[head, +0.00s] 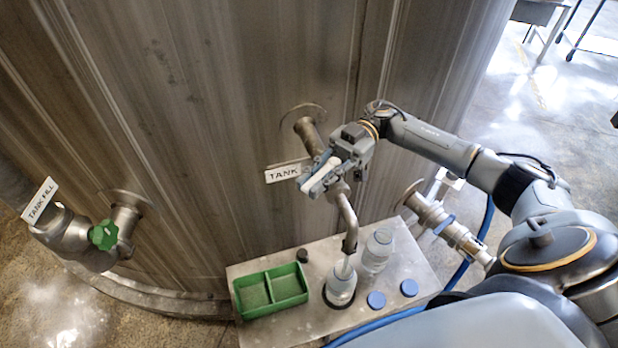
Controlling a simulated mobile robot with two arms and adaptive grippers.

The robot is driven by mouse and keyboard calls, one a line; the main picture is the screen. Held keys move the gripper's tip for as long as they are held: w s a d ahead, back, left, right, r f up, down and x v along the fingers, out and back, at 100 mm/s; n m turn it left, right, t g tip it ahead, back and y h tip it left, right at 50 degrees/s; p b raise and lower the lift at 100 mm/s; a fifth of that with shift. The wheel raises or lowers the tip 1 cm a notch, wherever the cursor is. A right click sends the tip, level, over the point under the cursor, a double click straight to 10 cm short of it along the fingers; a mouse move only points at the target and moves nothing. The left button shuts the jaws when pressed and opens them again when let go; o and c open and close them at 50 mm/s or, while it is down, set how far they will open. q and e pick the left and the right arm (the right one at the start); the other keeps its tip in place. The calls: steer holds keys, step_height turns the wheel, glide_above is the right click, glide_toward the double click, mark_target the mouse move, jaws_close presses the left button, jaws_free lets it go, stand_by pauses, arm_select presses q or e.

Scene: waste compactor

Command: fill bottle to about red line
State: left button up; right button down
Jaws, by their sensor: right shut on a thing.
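A clear bottle (341,293) stands upright on the steel shelf (312,322), under the end of a bent metal spout (350,228) from the tank tap. Its liquid level and any red line are too small to tell. A second clear bottle (377,253) stands just behind and to its right. My right gripper (318,177) is up at the tap, above the spout, shut on the tap handle, which the fingers mostly hide. My left gripper is not in view.
A green two-part tray (270,291) lies left of the bottle, with a small black cap (302,255) behind it. Two blue caps (376,300) (409,288) lie at right. The tank wall (230,130) rises behind. A green-handled fill valve (103,235) is at far left.

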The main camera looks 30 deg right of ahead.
mark_target(339, 159)
steer(key=c, duration=1.3)
jaws_free()
steer(key=shift+s, duration=0.1)
steer(key=shift+d, duration=0.1)
steer(key=v, duration=1.2)
